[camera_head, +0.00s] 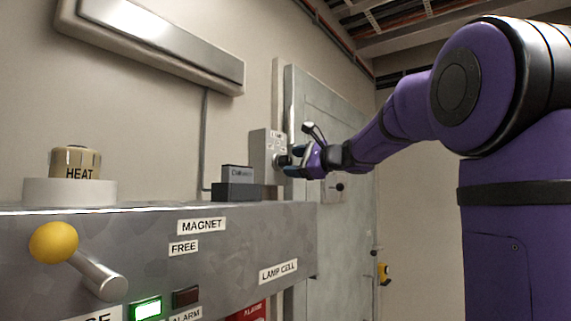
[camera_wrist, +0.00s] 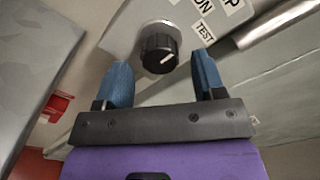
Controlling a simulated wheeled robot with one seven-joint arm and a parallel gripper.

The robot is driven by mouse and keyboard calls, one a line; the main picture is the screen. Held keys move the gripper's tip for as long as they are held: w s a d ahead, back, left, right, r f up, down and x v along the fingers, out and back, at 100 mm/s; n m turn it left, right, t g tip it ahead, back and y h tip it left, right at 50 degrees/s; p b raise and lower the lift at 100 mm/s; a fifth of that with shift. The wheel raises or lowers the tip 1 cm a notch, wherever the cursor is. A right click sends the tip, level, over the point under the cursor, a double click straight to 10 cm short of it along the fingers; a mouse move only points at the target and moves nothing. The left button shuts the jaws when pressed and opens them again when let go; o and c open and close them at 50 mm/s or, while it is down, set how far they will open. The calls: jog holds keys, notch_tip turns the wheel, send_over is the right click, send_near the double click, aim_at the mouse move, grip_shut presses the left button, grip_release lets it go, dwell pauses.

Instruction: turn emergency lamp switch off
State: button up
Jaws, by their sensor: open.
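The emergency lamp switch is a black rotary knob (camera_wrist: 159,53) with a white pointer line, on a grey switch box (camera_head: 264,150) fixed to the wall. In the wrist view the pointer slants up to the right, and labels reading "ON" and "TEST" (camera_wrist: 204,33) show to the right of the knob; other lettering is cut off. My gripper (camera_wrist: 163,80) is open, with its blue fingertips on either side of and just short of the knob. In the head view my gripper (camera_head: 288,162) is at the box's right side and partly hides the knob.
A long lamp fixture (camera_head: 155,40) hangs on the wall above. A grey cabinet (camera_head: 200,245) with a yellow-balled lever (camera_head: 54,243) and a HEAT knob (camera_head: 75,163) stands at left. A small dark block (camera_head: 238,190) sits on its top near my gripper. A grey door (camera_head: 340,125) is behind my arm.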

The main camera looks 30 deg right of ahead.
aim_at(289, 162)
jog(key=shift+x, duration=1.65)
jog(key=c, duration=0.9)
jog(key=n, duration=0.4)
jog(key=shift+n, duration=2.5)
